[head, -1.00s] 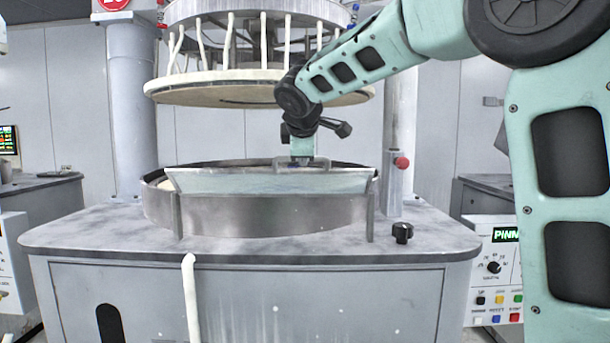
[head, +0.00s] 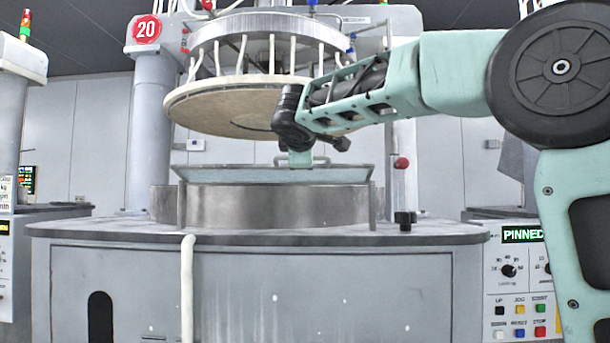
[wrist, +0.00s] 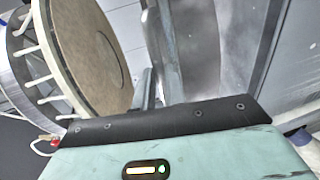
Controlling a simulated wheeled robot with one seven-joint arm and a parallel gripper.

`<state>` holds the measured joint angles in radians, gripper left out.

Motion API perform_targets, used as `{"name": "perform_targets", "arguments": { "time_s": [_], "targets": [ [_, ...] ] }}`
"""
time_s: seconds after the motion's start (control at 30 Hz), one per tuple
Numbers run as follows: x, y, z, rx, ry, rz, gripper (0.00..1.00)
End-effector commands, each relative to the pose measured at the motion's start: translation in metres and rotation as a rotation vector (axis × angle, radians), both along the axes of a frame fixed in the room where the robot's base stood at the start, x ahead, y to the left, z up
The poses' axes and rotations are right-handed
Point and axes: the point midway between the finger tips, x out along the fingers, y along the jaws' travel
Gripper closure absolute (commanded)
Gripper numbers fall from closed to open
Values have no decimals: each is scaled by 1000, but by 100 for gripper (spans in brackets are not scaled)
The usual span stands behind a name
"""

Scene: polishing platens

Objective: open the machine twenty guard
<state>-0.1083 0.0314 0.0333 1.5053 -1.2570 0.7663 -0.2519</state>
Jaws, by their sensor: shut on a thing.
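The machine's guard (head: 235,175) is a clear, pale blue-green panel with a grey frame, between two thin posts at the front of the round metal basin (head: 250,205). It is tilted, and I see it at a shallow angle. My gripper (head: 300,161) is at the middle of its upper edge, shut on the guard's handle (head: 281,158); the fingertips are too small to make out. A red sign reading 20 (head: 147,29) is on the column at left. In the wrist view, my gripper's body fills the bottom and hides the grip.
A round upper platen (head: 225,105) hangs above the basin, close behind my wrist; it also shows in the wrist view (wrist: 85,50). A black knob (head: 404,220) stands on the worktop at right. A control panel (head: 520,280) displays PINNED. A pale hose (head: 187,290) hangs in front.

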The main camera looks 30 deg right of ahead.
Motion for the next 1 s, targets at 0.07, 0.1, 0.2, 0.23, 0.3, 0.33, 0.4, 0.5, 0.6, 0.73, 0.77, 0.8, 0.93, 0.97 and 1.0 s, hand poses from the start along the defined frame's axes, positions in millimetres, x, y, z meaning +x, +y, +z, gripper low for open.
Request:
{"name": "perform_targets", "arguments": {
  "time_s": [0.07, 0.1, 0.2, 0.23, 0.3, 0.33, 0.4, 0.5, 0.6, 0.73, 0.77, 0.8, 0.93, 0.97, 1.0],
  "targets": [
    [-1, 2, -18, -22, -31, 2, 100],
    [-1, 2, -20, -31, -46, 2, 100],
    [-3, 4, -27, -54, -83, 2, 100],
    [-3, 4, -28, -62, -93, 2, 100],
    [-4, 4, -32, -78, -116, 2, 100],
    [-5, 5, -34, -85, -125, 2, 100],
    [-5, 5, -36, -87, -132, 1, 100],
    [-6, 6, -41, -86, -130, 1, 100],
    [-6, 6, -45, -85, -128, 1, 100],
    [-7, 6, -48, -84, -129, 1, 100],
    [-7, 6, -48, -85, -128, 1, 100],
    [-7, 6, -49, -85, -128, 1, 100],
    [-7, 7, -50, -85, -126, 2, 100],
    [-7, 7, -50, -85, -126, 2, 100],
    [-7, 7, -50, -85, -126, 2, 100]
  ]
}}
